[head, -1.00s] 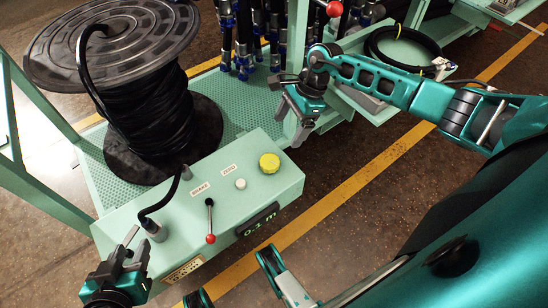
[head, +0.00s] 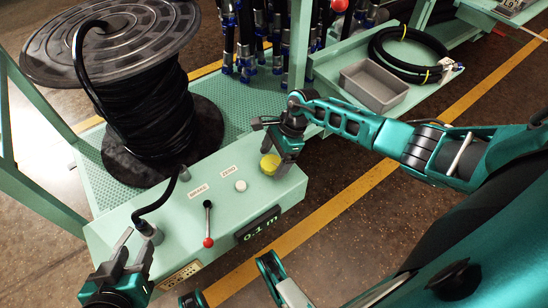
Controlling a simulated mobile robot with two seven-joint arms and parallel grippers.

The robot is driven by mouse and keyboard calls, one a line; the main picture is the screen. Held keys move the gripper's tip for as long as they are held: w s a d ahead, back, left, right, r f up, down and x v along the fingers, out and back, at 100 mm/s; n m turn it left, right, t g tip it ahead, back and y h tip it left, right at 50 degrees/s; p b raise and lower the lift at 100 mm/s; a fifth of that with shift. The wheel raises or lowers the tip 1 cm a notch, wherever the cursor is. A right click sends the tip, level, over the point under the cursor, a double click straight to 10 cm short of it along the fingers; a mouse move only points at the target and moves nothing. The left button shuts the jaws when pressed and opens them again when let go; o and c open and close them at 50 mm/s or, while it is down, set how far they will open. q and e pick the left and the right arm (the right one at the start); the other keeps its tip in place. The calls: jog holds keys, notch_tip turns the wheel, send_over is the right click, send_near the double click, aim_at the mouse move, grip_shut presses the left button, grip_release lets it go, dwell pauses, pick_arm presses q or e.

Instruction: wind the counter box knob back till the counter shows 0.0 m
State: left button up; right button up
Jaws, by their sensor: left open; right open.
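The pale green counter box (head: 180,232) stands in front of the hose reel. Its display (head: 259,225) on the front face reads 0.1 m. The yellow knob (head: 268,165) sits on top at the box's right end. My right gripper (head: 271,156) is open at the knob, with its fingers over the knob's far side; whether they touch it I cannot tell. The ZERO button (head: 241,186) is white, and the BRAKE lever (head: 208,222) has a red ball pointing toward me. My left gripper (head: 126,250) is open near the box's front left corner, beside the hose guide.
A large reel (head: 115,45) of black hose stands behind the box. Blue-ended hoses (head: 245,50) hang at the back. A grey bin (head: 374,84) and a coiled black hose (head: 400,50) lie on the right shelf. The floor right of the box is clear.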

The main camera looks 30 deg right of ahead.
jog(key=c, duration=1)
jog(key=shift+s+r+m+p, duration=0.1)
jog(key=shift+r+m+p, duration=0.1)
jog(key=shift+m+p, duration=0.35)
jog(key=shift+c, duration=0.3)
jog(key=shift+f+m+t, duration=0.15)
jog(key=shift+m+t, duration=0.1)
jog(key=shift+t, duration=0.05)
